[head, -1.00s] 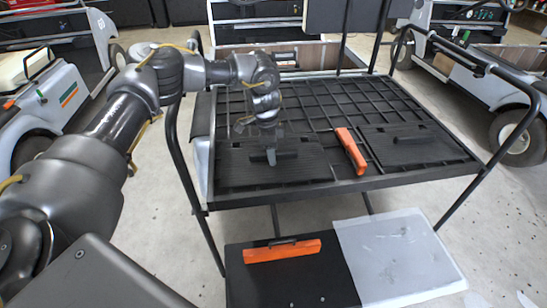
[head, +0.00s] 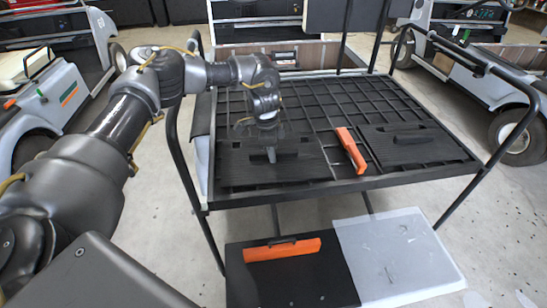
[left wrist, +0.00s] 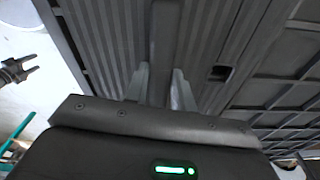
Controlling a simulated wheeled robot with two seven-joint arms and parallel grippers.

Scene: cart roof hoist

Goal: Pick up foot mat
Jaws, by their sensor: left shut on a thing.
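A black ribbed foot mat (head: 295,169) with a raised bar handle lies at the left of the cart's black slatted platform (head: 345,115). My left gripper (head: 271,156) is over it, shut on its handle. In the left wrist view the two fingers (left wrist: 160,88) stand on either side of the dark handle bar (left wrist: 165,35), above the ribbed mat (left wrist: 110,50). I cannot tell whether the mat is clear of the platform. A second black mat (head: 425,153) with a handle lies at the right. My right gripper is not seen in the head view.
An orange block (head: 351,150) lies between the two mats. Black tube rails (head: 178,150) rise at the platform's sides. Below the front edge are a black board with an orange bar (head: 282,250) and a pale panel (head: 400,255). Other carts stand left and right.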

